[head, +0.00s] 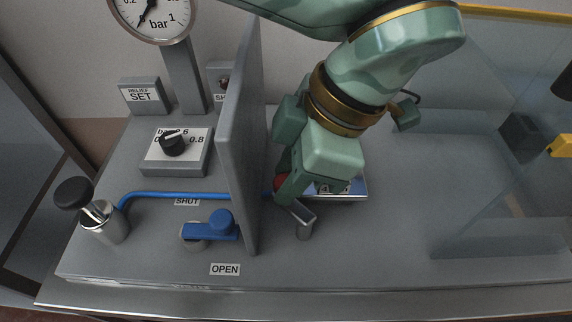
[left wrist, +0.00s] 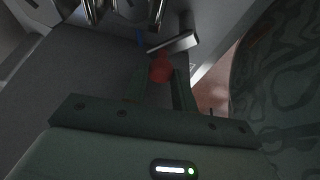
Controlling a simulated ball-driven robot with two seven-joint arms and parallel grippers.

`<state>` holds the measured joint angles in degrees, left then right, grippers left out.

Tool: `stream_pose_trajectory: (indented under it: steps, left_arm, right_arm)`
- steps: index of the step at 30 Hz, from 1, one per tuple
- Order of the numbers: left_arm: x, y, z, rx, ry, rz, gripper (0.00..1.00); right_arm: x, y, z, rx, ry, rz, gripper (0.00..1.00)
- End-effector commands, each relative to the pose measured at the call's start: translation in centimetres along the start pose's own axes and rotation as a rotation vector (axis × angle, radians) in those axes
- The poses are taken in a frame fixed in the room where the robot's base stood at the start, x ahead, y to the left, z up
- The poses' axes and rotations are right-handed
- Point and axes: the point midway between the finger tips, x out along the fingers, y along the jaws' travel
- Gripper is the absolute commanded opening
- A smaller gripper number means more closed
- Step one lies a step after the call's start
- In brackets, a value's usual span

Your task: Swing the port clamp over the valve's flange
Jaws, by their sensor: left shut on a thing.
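The port clamp is a grey metal arm (head: 300,210) on a short post (head: 304,231), just right of the upright grey panel (head: 245,140). Its red knob (head: 281,183) is mostly hidden by my fingers. My left gripper (head: 285,193) comes down from above and is shut on this red knob. In the left wrist view the red knob (left wrist: 160,69) sits between the two fingers, with the pale metal arm (left wrist: 175,43) just beyond it. I cannot make out the valve's flange clearly; my gripper covers that area. My right gripper is not in view.
Left of the panel are a blue lever (head: 212,229) between SHUT and OPEN labels, a blue tube (head: 165,194), a black-knobbed metal cylinder (head: 108,221), a dial box (head: 178,152) and a pressure gauge (head: 152,15). A shiny plate (head: 350,196) lies behind my fingers.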

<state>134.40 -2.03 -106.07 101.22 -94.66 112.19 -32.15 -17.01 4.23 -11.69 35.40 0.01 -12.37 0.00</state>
Motion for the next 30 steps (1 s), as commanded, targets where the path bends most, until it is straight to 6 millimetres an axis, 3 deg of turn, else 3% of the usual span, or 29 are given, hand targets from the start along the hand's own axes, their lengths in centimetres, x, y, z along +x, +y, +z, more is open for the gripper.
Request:
stream_pose_trajectory:
  steps: [3, 12, 30]
  left_arm:
    - [-0.8, 0.0, 0.0, 0.101, 0.002, 0.048, 0.04]
    - [-0.9, 0.4, 0.9, 0.365, 0.002, 0.155, 0.04]
    - [-1.0, 0.6, 2.2, 0.725, 0.000, 0.302, 0.04]
  right_arm:
    - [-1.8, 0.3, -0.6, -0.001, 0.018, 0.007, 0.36]
    - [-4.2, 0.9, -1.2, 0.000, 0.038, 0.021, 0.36]
    - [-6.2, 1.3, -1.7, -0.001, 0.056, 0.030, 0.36]
